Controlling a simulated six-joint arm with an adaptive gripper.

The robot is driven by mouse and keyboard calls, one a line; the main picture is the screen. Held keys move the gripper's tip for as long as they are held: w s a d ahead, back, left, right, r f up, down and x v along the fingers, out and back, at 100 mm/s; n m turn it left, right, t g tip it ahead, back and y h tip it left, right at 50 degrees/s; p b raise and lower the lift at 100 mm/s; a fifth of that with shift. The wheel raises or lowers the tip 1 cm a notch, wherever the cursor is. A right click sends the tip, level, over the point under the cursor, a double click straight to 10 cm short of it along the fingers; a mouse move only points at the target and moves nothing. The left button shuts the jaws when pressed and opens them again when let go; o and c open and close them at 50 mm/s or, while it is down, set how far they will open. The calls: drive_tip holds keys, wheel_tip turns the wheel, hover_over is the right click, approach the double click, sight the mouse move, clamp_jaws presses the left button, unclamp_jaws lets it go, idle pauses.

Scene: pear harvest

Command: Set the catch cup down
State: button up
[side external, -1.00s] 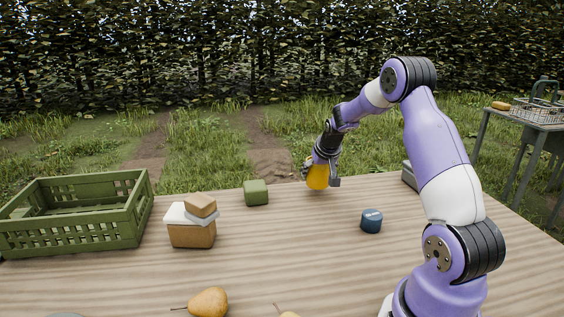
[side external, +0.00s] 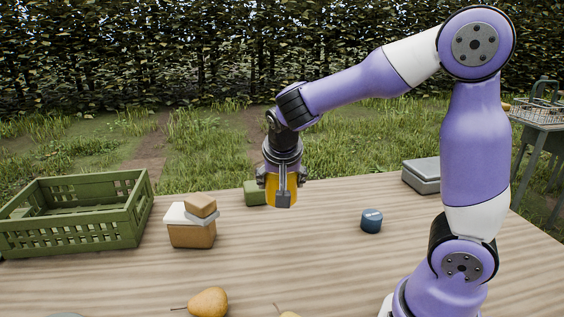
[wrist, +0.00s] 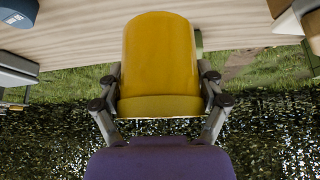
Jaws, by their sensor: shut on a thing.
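The catch cup is a yellow cup (side external: 271,188), held in my gripper (side external: 283,195) above the far part of the wooden table. My gripper is shut on it, with a finger in front of it in the side view. In the wrist view the yellow cup (wrist: 160,65) fills the middle, with the fingers of my gripper (wrist: 160,92) on both sides of it. The cup looks roughly upright in the side view. Its underside and any contents are hidden.
A green block (side external: 253,193) stands close behind the cup. A green crate (side external: 75,235) and a stack of brown and white boxes (side external: 190,234) are at left. A dark blue tin (side external: 371,221), a grey case (side external: 421,176) and a pear (side external: 208,302) are also on the table (side external: 300,255).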

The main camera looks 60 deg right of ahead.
drive_tip(key=s+a, duration=0.3)
drive_tip(key=shift+m+h, duration=0.3)
drive_tip(key=shift+m, duration=0.1)
drive_tip(key=d+f, duration=0.2)
drive_tip(key=d, duration=0.1)
drive_tip(key=d+f, duration=0.2)
drive_tip(key=d, duration=0.2)
drive_tip(key=d+f, duration=0.2)
drive_tip(key=d, duration=0.2)
drive_tip(key=shift+s+d+f, duration=0.1)
drive_tip(key=shift+s+f, duration=0.1)
drive_tip(key=shift+f, duration=0.15)
drive_tip(key=shift+d+f, duration=0.1)
drive_tip(key=shift+f, duration=1.95)
drive_tip(key=shift+f, duration=0.1)
drive_tip(key=o, duration=0.9)
